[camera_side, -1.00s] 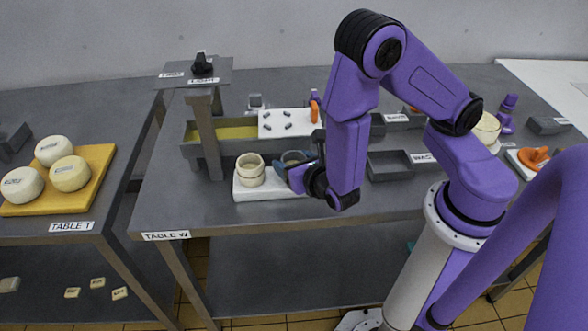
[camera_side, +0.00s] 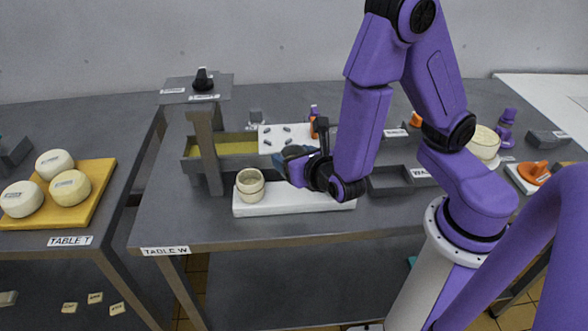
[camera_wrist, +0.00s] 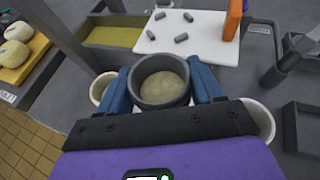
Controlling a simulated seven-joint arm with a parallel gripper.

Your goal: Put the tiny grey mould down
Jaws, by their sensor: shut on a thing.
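The tiny grey mould (camera_wrist: 144,95) is a round grey cup between the blue fingers of my gripper (camera_wrist: 161,80). Pale mottled stuff shows inside it, and its opening faces up. My gripper is shut on it. There the fingers and wrist hide most of the grey mould. A gap shows between my gripper and the board.
A cream mould stands at each side of my gripper in the wrist view, left (camera_wrist: 99,88) and right (camera_wrist: 262,118). Behind are a trough with yellow liquid (camera_side: 235,149) and a white plate (camera_wrist: 195,48) with several grey pieces. An orange upright (camera_wrist: 233,20) stands on the plate's right.

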